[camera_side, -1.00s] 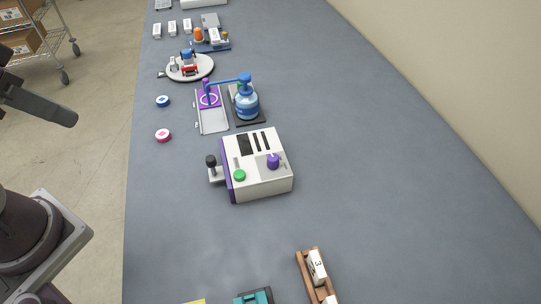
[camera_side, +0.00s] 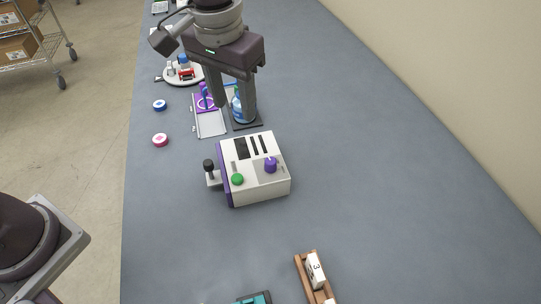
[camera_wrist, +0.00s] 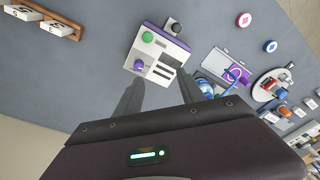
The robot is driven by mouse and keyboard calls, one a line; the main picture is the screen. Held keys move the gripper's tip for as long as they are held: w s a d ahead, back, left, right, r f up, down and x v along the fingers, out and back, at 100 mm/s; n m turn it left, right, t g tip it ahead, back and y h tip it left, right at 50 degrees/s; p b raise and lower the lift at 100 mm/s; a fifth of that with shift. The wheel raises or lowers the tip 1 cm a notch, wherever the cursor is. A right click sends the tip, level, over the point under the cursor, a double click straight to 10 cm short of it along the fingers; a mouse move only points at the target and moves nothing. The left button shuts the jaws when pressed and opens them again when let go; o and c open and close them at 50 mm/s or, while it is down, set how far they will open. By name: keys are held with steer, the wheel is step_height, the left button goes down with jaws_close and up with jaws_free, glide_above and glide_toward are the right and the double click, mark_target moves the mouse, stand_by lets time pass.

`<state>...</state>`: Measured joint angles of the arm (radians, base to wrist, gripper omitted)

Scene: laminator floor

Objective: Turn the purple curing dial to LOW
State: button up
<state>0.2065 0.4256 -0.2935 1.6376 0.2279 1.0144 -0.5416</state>
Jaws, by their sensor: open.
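The purple dial (camera_side: 270,165) sits on the top face of a white machine (camera_side: 258,190), on its right half. A green button (camera_side: 237,179) is on the same face to its left. In the wrist view the purple dial (camera_wrist: 139,65) lies near the green button (camera_wrist: 148,37). The dial's markings are too small to read. My gripper (camera_side: 234,112) is open and empty, fingers pointing down, above the bench behind the machine in the side view. In the wrist view my fingertips (camera_wrist: 158,88) are apart, near the machine's slotted side, not touching the dial.
A black-knobbed lever (camera_side: 208,168) sticks out of the machine's left side. A blue pump bottle (camera_side: 238,106) and a tray (camera_side: 210,124) stand close under my gripper. A wooden rack (camera_side: 316,280) is at the front. The bench right of the machine is clear.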

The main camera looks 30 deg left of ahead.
steer(key=g, duration=0.1)
glide_above(270, 160)
step_height(270, 160, down, 8)
steer(key=shift+r, duration=0.15)
step_height(270, 160, down, 7)
steer(key=shift+f, duration=0.1)
jaws_close()
